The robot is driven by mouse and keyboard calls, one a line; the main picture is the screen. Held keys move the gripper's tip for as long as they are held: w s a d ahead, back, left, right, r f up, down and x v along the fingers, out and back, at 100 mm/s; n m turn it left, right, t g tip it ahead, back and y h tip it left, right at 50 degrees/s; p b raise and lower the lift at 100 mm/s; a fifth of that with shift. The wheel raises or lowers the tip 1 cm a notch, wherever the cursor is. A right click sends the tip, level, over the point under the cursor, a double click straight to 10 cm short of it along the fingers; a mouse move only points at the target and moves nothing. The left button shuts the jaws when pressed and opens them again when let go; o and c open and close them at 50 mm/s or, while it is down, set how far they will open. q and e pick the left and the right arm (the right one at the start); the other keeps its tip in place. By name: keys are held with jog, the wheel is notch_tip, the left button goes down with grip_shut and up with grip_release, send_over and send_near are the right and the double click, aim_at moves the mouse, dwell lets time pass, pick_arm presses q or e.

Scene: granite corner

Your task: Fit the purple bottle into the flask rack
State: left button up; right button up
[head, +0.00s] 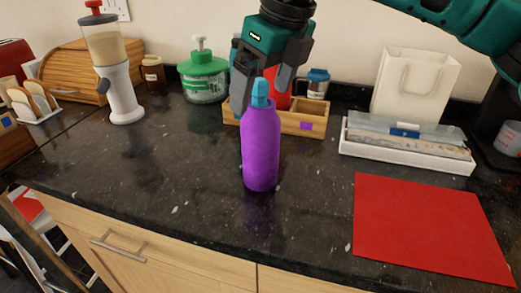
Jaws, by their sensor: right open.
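The purple bottle (261,148) with a blue cap stands upright on the dark granite counter, in front of the wooden flask rack (302,122). The rack holds a red flask (278,97) and seems to hold a teal one behind my gripper; a purple square marks its front at the right. My right gripper (259,97) reaches down from above with its fingers apart, on either side of the bottle's cap or just behind it; I cannot tell whether they touch it. The gripper hides part of the rack. My left gripper is not in view.
A red mat (428,229) lies at the right front. A white tray (404,151) with flat items and a white paper bag (414,84) stand behind it. A green-lidded jar (204,78) and a dispenser (117,70) stand at the left. The counter left of the bottle is clear.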

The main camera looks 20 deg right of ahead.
aim_at(261, 106)
jog(key=x, duration=0.4)
jog(key=shift+d+f, duration=0.15)
jog(key=shift+c, duration=0.4)
jog(key=c, duration=1.5)
